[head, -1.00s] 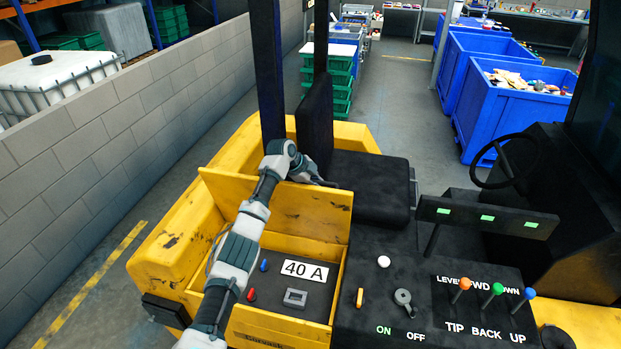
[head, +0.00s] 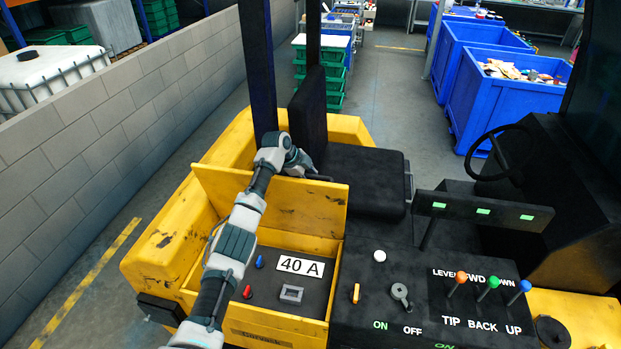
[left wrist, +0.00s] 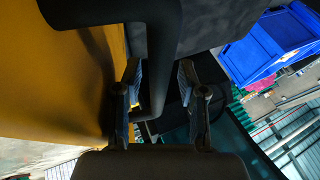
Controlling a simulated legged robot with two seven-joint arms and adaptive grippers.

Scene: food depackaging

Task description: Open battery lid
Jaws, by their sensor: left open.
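The yellow battery lid (head: 312,205) stands raised, about upright, at the back of the battery compartment. The open compartment (head: 330,250) shows a "40 A" label (head: 300,266), a blue terminal (head: 259,262), a red terminal (head: 248,292) and a grey connector (head: 291,294). My left arm reaches over the compartment. In the head view my left gripper (head: 316,178) is at the lid's top edge, beside the seat, partly hidden. In the left wrist view its fingers (left wrist: 158,105) are apart, with a dark bar (left wrist: 165,60) between them and the yellow lid (left wrist: 75,80) to the left. My right gripper is not in view.
The black seat (head: 362,175) is right behind the lid, and a dark mast post (head: 257,70) stands to its left. The control panel (head: 400,290) with levers is at the right. A grey block wall (head: 100,120) runs along the left.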

